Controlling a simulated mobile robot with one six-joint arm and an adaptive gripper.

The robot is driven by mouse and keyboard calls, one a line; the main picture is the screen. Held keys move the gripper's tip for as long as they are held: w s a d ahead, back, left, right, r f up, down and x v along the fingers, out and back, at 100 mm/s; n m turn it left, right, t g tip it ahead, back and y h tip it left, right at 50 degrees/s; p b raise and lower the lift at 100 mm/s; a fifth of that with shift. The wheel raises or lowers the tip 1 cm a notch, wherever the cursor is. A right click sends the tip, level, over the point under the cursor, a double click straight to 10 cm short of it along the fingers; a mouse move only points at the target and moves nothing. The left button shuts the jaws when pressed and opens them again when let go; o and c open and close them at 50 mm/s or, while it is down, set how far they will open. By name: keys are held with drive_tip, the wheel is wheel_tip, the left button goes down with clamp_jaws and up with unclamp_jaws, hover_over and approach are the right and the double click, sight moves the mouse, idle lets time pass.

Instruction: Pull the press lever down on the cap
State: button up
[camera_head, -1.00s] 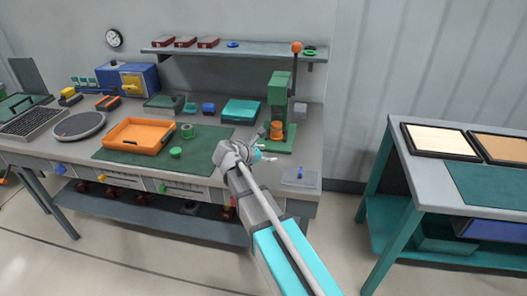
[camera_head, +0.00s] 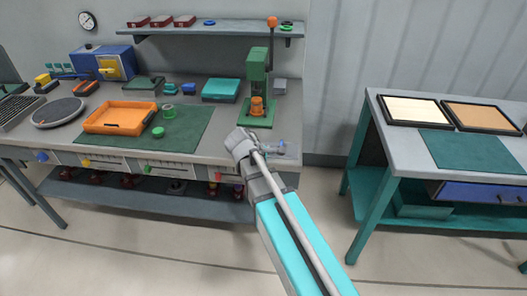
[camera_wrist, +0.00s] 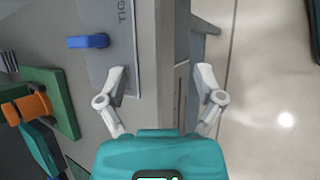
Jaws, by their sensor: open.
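The green press (camera_head: 257,68) stands at the right end of the workbench. Its lever is raised, with an orange knob (camera_head: 272,22) at the top. An orange cap (camera_head: 257,106) sits on the press base under the ram, and what it rests on is too small to tell. In the wrist view the orange part (camera_wrist: 36,106) and the green base (camera_wrist: 62,105) show at the left edge. My gripper (camera_wrist: 164,84) is open and empty over the bench's front edge, to the right of the press in that view. In the head view my arm hides the fingers.
A blue piece (camera_wrist: 88,41) lies on a grey plate near the bench corner. An orange tray (camera_head: 120,118) and a teal box (camera_head: 221,90) stand left of the press. A shelf (camera_head: 215,29) runs behind. A second table (camera_head: 385,150) stands right, across a floor gap.

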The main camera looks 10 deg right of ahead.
drive_tip(key=s+f+m+g+y, duration=0.3)
drive_tip(key=s+m+y, duration=0.4)
drive_tip(key=s+m, duration=0.6)
drive_tip(key=shift+d+f, duration=0.3)
drive_tip(key=shift+f, duration=0.25)
